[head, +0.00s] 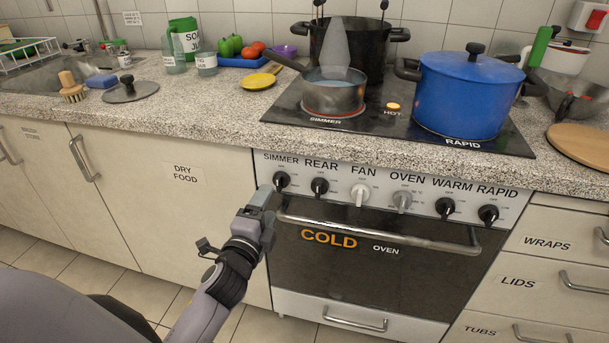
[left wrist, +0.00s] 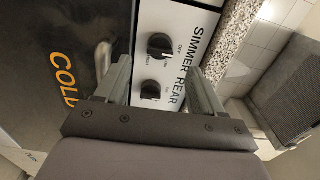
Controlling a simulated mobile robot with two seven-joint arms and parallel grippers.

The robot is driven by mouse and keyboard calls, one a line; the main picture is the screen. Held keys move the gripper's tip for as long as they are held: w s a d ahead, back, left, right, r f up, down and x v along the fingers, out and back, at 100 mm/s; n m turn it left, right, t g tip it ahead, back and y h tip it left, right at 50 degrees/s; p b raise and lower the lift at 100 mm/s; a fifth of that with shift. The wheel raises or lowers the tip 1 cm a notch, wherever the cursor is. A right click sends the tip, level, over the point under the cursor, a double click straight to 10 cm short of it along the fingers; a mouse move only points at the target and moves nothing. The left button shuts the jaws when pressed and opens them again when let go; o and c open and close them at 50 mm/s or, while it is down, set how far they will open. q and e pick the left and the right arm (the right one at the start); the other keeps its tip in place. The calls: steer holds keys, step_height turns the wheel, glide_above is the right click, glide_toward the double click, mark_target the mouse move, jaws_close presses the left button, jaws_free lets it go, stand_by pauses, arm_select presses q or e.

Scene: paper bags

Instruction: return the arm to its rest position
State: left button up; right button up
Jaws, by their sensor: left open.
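My left arm comes in from the lower left in the head view. Its gripper (head: 266,198) is in front of the oven's left side, close to the simmer knob (head: 281,180) and the left end of the oven handle (head: 385,232). In the left wrist view the gripper (left wrist: 162,88) has its two fingers apart with nothing held between them. Two black knobs, an upper one (left wrist: 160,45) and a lower one (left wrist: 151,89), show between the fingers beside the words SIMMER and REAR. I cannot tell whether a finger touches the panel. My right gripper is not in view.
A steaming small pot (head: 334,96) stands on the simmer plate. A blue lidded pot (head: 466,92) and a tall dark pot (head: 352,48) stand on the hob. A HOT light (head: 393,106) glows. The oven (head: 372,262) is closed. Tiled floor (head: 105,268) shows on the left.

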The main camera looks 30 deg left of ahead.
arm_select(q)
steer(key=s+d+f+n+g+h, duration=0.65)
steer(key=s+d+f+n, duration=0.65)
steer(key=s+f, duration=0.4)
step_height(320, 180, up, 11)
steer(key=s+p, duration=0.2)
steer(key=p, duration=1)
steer(key=shift+s+f+g, duration=0.15)
steer(key=shift+s+g, duration=0.15)
steer(key=shift+g, duration=0.05)
steer(key=shift+a, duration=0.1)
